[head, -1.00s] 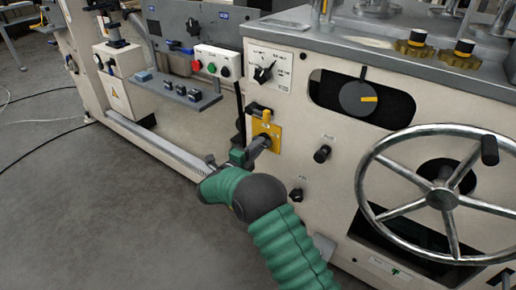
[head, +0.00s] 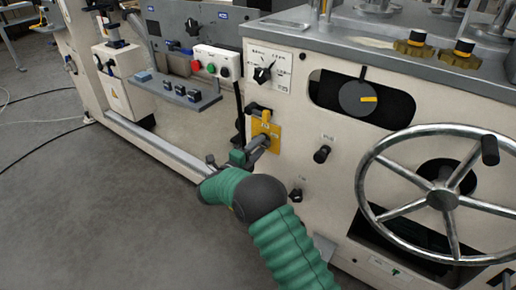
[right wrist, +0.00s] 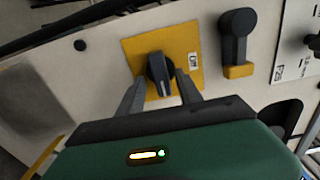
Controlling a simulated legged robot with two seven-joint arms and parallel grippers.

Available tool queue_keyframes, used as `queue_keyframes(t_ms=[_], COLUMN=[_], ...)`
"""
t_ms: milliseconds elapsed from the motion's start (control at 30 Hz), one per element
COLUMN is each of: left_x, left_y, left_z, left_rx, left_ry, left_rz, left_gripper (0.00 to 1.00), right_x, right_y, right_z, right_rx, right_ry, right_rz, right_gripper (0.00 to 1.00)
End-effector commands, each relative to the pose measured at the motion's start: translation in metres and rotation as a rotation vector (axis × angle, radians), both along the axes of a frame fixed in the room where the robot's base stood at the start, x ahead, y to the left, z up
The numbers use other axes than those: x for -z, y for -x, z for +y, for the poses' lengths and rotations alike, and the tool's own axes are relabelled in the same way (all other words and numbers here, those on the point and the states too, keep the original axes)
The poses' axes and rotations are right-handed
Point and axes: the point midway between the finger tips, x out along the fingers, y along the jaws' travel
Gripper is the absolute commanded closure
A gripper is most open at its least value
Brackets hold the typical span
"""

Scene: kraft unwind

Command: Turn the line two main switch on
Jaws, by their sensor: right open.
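The switch is a dark rotary knob (right wrist: 158,75) on a yellow plate (right wrist: 128,52). The plate (head: 274,131) also shows in the head view on the cream machine front. My right gripper (right wrist: 158,84) is open, with one finger on each side of the knob. I cannot tell whether the fingers touch it. In the head view, the right gripper (head: 258,148) points at the plate and partly hides the knob. My left gripper is not in view.
A black handle with a yellow base (right wrist: 237,40) is close beside the plate. A white selector panel (head: 284,62) is above it. A black knob (head: 322,154) and a large handwheel (head: 380,155) are to the right. Open floor (head: 110,215) lies to the left.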

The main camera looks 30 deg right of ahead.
Motion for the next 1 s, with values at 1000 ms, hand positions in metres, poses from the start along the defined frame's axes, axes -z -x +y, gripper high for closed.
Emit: queue_keyframes(t_ms=[1000], left_x=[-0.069], left_y=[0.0], left_z=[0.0], left_rx=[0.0], left_ry=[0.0], left_rz=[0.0], left_gripper=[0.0], right_x=[0.002], right_y=[0.064], right_z=[0.156], right_rx=[0.001], right_ry=[-0.001], right_rz=[0.001], right_gripper=[0.58])
